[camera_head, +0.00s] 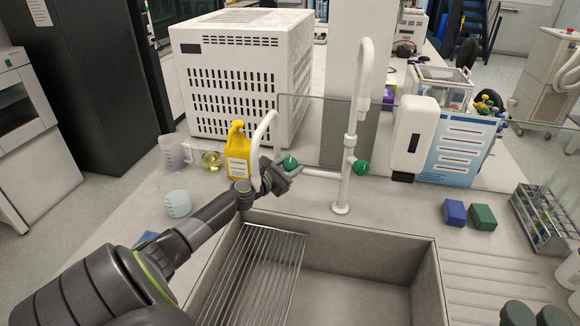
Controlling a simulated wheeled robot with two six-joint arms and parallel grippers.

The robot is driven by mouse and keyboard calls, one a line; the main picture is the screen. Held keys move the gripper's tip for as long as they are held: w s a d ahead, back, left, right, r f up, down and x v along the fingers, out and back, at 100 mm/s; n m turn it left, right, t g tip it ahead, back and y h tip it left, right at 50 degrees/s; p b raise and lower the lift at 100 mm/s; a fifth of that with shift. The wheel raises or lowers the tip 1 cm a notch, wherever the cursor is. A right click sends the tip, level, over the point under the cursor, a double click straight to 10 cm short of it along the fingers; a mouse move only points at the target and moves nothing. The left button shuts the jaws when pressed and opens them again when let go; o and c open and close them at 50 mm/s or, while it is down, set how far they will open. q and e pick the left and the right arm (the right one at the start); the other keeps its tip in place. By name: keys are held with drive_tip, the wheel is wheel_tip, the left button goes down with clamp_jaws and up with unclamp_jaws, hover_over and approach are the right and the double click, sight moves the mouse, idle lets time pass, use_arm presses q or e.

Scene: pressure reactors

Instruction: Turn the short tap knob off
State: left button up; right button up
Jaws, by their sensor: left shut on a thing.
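A white tap with a tall spout (362,90) stands behind the sink. A short curved white spout (262,130) is to its left. The short tap's green knob (290,163) sits near the short spout, at the left end of a white pipe. A second green knob (361,167) is on the tall tap. My left gripper (286,172) is at the short tap's knob and shut on it, covering part of the tap behind. My right gripper is not in view.
The sink (390,262) has a wire rack (262,270) in its left part. A yellow bottle (237,158) and beakers (177,203) stand left of my gripper. A glass screen is behind the taps. Blue and green blocks (483,217) lie at the right.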

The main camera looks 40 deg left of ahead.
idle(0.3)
use_arm(q)
drive_tip(key=o, duration=1)
